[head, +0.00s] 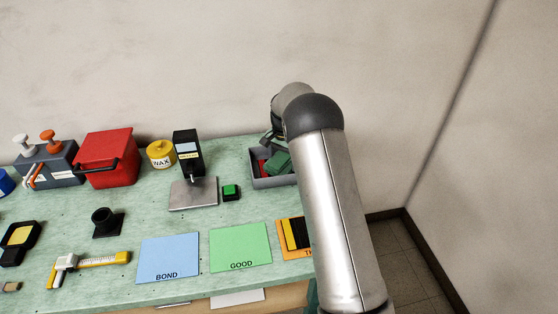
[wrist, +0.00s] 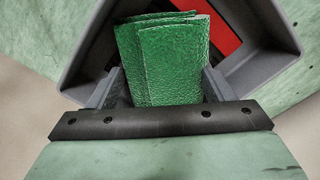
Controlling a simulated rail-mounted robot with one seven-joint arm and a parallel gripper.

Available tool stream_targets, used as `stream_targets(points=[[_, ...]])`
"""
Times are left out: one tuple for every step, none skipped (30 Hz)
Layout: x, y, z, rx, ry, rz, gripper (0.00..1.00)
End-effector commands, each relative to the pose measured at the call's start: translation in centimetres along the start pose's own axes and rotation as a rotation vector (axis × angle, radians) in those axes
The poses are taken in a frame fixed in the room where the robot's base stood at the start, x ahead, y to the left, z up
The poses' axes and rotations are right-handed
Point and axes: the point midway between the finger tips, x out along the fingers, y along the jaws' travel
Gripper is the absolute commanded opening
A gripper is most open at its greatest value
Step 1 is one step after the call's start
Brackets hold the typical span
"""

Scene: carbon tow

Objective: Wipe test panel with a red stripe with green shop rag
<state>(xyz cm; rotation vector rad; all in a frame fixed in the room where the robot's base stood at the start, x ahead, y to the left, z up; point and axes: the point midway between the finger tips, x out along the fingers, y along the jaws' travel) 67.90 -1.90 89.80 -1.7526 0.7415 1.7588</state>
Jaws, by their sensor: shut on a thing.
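The green shop rag (wrist: 160,62), a folded, textured stack, stands between the fingers of my gripper (wrist: 158,88) in the wrist view. My gripper is shut on it, over a grey bin (wrist: 85,50). In the head view the rag (head: 279,162) shows at the bin (head: 272,182), left of my arm, which hides part of both. My gripper's fingers are not clear there.
A red piece (wrist: 222,40) lies in the bin beside the rag. Left of the bin are a green button box (head: 231,192) and a black-headed stand (head: 187,150).

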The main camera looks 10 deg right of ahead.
Motion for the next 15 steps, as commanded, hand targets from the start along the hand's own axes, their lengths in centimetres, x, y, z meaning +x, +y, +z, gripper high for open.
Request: stream_targets(points=[[0.2,0.2,-0.2,0.002,0.001,0.0,0.53],[0.3,0.3,-0.3,0.002,0.001,0.0,0.53],[0.3,0.4,-0.4,0.002,0.001,0.001,0.53],[0.3,0.4,-0.4,0.002,0.001,0.001,0.53],[0.3,0.4,-0.3,0.002,0.001,0.001,0.53],[0.3,0.2,-0.2,0.001,0.002,0.001,0.53],[0.3,0.1,-0.1,0.001,0.002,0.002,0.53],[0.3,0.0,0.1,0.0,0.002,0.002,0.53],[0.3,-0.3,0.3,-0.001,0.002,0.002,0.53],[0.3,-0.5,0.5,-0.001,0.002,0.002,0.53],[0.3,-0.6,0.7,0.0,0.001,0.002,0.53],[0.3,-0.8,0.9,0.0,0.001,0.001,0.53],[0.3,-0.9,1.0,0.001,0.001,0.001,0.53],[0.3,-1.0,1.1,0.001,0.001,0.001,0.53],[0.3,-1.1,1.2,0.001,0.001,0.001,0.53]])
